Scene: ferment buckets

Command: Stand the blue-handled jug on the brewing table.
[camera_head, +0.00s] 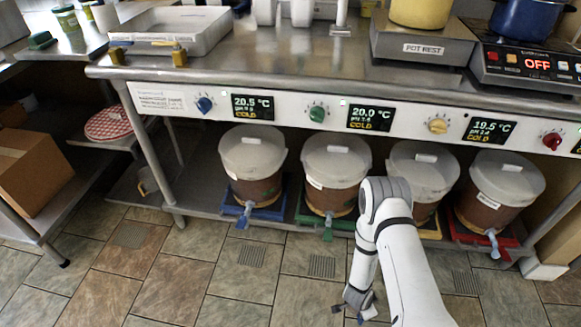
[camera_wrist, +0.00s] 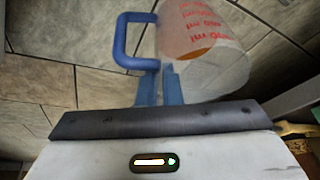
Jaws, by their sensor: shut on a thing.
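The blue-handled jug (camera_wrist: 205,40) is clear with red markings and shows at the top of the wrist view, with a patch of brown-orange at its visible end. Its blue handle (camera_wrist: 122,42) points left in that view. My gripper (camera_wrist: 160,85) is shut on the jug at the handle side; the exact contact is partly hidden. In the head view my gripper (camera_head: 360,303) is low over the floor, in front of the table, and the jug cannot be made out there. The steel brewing table (camera_head: 290,72) stands behind and above it.
On the table are a grey tray (camera_head: 205,37), a pot rest (camera_head: 423,45) with a yellow pot, and a hotplate (camera_head: 530,68) with a blue pot. The middle tabletop has bare room. Several lidded buckets (camera_head: 252,160) with taps stand on the shelf below.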

